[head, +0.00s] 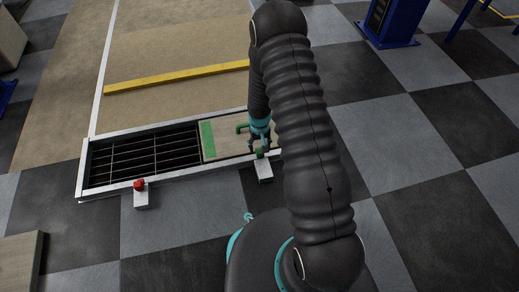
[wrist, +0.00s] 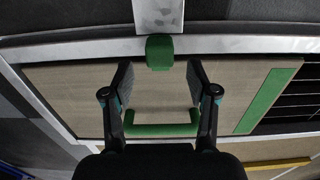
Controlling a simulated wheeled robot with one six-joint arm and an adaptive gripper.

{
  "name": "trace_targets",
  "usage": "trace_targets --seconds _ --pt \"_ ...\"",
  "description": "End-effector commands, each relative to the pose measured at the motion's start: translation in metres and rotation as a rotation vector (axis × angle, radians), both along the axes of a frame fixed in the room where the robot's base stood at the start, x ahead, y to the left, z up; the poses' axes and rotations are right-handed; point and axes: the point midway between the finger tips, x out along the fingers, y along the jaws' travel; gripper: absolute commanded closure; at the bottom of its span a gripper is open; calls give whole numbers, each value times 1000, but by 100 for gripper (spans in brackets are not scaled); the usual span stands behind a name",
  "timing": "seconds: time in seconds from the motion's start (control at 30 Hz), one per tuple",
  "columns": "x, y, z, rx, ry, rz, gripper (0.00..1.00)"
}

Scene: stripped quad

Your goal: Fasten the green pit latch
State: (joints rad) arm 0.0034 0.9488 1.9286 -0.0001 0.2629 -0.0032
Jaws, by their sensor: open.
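The green pit latch (head: 259,153) sits at the front rim of the pit, beside a pale block (head: 264,172). In the wrist view the latch (wrist: 160,52) lies across the pale rim, its end reaching the edge of the wooden cover panel (wrist: 75,95). My gripper (wrist: 160,76) is open and empty over the panel. Its two fingers stand apart, one each side of the latch's line, with the latch just beyond the tips. In the head view my gripper (head: 259,141) is close above the latch and partly hides it. A green handle (wrist: 162,130) shows on the panel between the fingers.
The panel has a green stripe (head: 208,140) beside the dark open grating (head: 140,155). A red latch (head: 139,184) sits on another pale block at the front left. A yellow bar (head: 175,77) lies behind the pit. A blue stand (head: 388,22) is at the back right.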

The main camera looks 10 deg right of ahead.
Motion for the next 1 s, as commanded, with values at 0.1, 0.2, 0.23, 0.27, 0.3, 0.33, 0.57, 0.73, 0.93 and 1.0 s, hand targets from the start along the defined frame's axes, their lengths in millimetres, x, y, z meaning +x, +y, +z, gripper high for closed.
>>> trace_targets --seconds 0.1,0.2,0.23,0.27,0.3,0.33,0.57,0.73,0.93,1.0 --pt "1 0 25 0 -4 0 42" --pt "1 0 44 0 -5 0 42" --pt "1 0 49 0 -3 0 42" --pt "1 0 53 0 -4 0 42" --pt "1 0 59 0 -4 0 42" --pt "1 0 63 0 -3 0 42" --pt "1 0 81 0 -2 0 42" --pt "0 0 83 0 -1 0 42" --pt "0 0 83 0 -1 0 42" --pt "0 0 83 0 -1 0 42"
